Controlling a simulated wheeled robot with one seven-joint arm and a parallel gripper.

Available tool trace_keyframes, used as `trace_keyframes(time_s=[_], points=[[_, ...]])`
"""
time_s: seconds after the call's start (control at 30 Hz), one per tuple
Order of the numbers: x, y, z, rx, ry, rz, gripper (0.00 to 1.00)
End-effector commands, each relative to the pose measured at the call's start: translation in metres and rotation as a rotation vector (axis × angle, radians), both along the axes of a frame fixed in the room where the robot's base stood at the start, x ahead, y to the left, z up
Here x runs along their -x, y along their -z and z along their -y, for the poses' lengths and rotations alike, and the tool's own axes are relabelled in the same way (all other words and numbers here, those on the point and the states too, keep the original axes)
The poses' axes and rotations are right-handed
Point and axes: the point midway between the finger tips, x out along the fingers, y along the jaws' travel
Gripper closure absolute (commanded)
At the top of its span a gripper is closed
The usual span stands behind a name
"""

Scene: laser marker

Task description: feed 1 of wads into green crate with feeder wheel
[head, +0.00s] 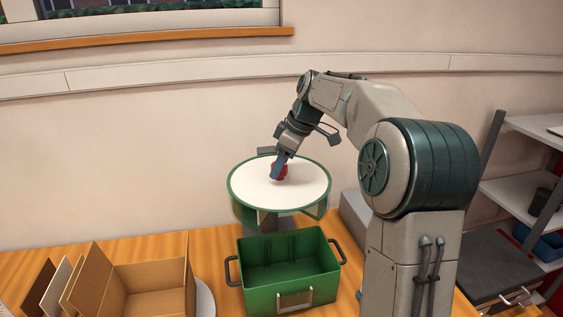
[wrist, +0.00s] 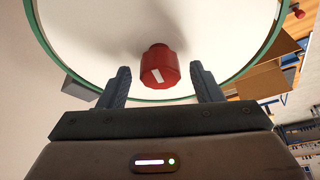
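The feeder wheel (head: 245,182) is a round white disc with a green rim on a stand behind the green crate; its disc also fills much of the wrist view (wrist: 95,30). A red faceted knob (wrist: 160,67) with a white mark rises from the disc; in the head view the red knob (head: 284,170) is partly hidden by my fingers. My gripper (wrist: 164,84) is open, its fingers on either side of the knob with gaps showing; it also shows in the head view (head: 277,174). The green crate (head: 290,300) looks empty. I cannot make out any wad for sure.
An open cardboard box (head: 150,285) stands on the wooden table (head: 215,250) left of the crate. A grey shelf (head: 530,195) stands at the right. A small red object (wrist: 298,11) shows at the wrist view's upper right.

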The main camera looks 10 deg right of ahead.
Motion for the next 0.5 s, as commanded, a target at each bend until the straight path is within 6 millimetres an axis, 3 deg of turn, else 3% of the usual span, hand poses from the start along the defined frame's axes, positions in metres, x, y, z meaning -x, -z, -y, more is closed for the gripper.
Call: trace_keyframes(time_s=[0.23,0.5], points=[[0.002,-0.013,0.005,0.001,0.001,0.002,0.41],[0.014,-0.069,0.025,0.002,0.001,0.005,0.41]])
